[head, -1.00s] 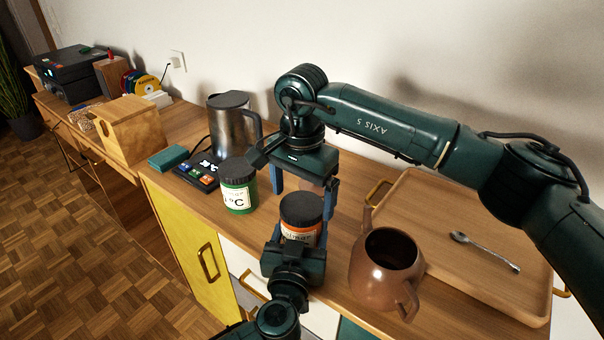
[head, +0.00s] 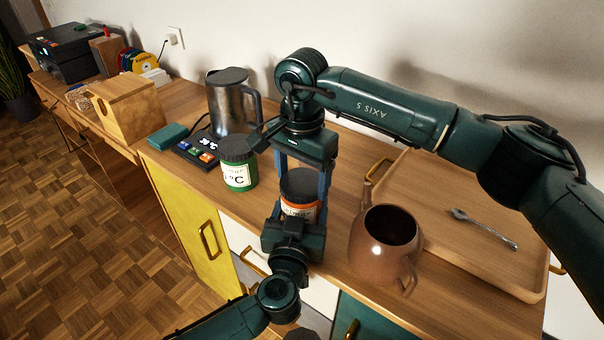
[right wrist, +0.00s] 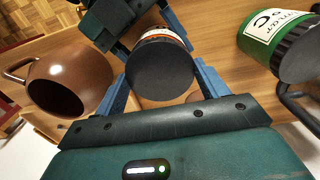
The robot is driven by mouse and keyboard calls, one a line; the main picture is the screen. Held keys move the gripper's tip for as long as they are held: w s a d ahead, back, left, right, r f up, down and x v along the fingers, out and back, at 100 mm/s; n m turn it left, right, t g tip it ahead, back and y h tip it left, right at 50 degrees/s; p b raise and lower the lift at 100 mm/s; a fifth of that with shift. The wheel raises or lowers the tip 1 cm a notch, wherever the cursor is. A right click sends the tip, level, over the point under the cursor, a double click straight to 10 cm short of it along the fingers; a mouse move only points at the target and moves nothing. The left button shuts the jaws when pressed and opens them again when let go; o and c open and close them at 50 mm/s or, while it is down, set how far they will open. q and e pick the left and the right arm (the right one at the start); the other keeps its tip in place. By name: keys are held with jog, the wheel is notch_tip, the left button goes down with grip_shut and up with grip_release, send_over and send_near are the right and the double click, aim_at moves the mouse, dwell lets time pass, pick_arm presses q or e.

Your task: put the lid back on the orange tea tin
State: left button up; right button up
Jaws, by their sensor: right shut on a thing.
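The orange tea tin (head: 299,210) stands on the sideboard with its dark round lid (head: 300,184) at its top. I cannot tell whether the lid is fully seated. My right gripper (head: 304,186) points down from above, its blue fingers shut on the lid's sides. The right wrist view shows the lid (right wrist: 160,70) between the fingertips, with an orange strip of the tin behind it. My left gripper (head: 299,214) comes from the front edge, its fingers flanking the tin's body. Whether they press on it is hidden.
A green tin (head: 238,170) with a dark lid stands close on the left. A brown pot (head: 375,258) stands close on the right, beside a wooden tray (head: 450,262) with a spoon (head: 484,229). A metal jug (head: 228,105) stands behind, near the wall.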

jog(key=m, duration=0.5)
jog(key=shift+c, duration=0.3)
jog(key=m, duration=0.6)
jog(key=shift+m, duration=0.3)
jog(key=m, duration=1)
jog(key=shift+m, duration=0.3)
jog(key=o, duration=1.1)
jog(key=shift+c, duration=0.2)
jog(key=shift+r, duration=0.1)
jog(key=shift+r, duration=2.1)
jog(key=shift+c, duration=0.3)
